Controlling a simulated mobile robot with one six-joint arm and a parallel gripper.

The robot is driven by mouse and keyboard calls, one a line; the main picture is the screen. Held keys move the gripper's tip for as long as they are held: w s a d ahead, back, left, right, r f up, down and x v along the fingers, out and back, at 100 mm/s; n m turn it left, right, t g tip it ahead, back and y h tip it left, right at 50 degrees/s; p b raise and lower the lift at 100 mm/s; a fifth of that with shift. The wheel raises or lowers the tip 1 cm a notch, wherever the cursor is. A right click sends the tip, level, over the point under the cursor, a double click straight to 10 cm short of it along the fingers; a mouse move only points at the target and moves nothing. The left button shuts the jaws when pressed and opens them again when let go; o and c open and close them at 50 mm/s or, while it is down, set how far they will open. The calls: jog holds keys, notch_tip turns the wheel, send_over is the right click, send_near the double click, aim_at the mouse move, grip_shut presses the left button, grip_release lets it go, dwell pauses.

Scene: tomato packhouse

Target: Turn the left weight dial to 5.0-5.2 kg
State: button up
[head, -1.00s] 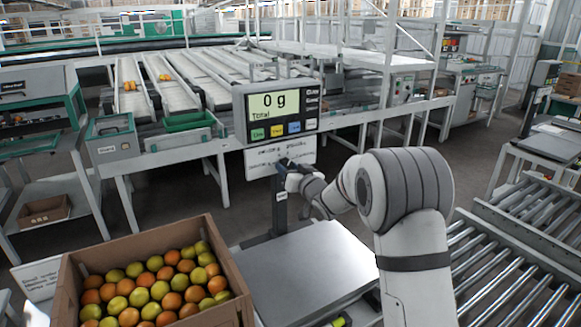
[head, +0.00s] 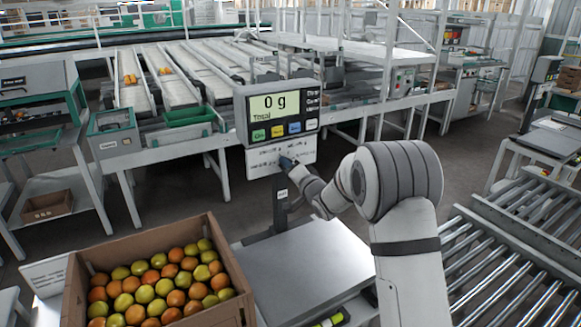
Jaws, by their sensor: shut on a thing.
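The scale display (head: 283,109) reads 0 g, with "Total" and several coloured buttons below the reading. Under it is a white panel (head: 268,158) with small dark markings, too small to read. My gripper (head: 287,163) is at the right half of this panel, its dark tip against the panel front. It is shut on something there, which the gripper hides. No dial shows clearly, so I cannot read any dial setting. My arm reaches in from the right.
A steel weighing plate (head: 300,262) lies empty below the display. A cardboard box (head: 232,272) full of orange and yellow-green tomatoes stands at the front left. Roller conveyors (head: 500,275) lie at the right, and grading lanes (head: 190,75) run behind the display.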

jog(key=shift+w+d+r+m, duration=0.15)
jog(key=shift+r+m, duration=0.1)
jog(key=shift+m, duration=0.15)
jog(key=o, duration=0.7)
jog(key=shift+c, duration=0.2)
jog(key=shift+o, duration=1.4)
jog(key=shift+f, duration=0.2)
jog(key=v, duration=0.8)
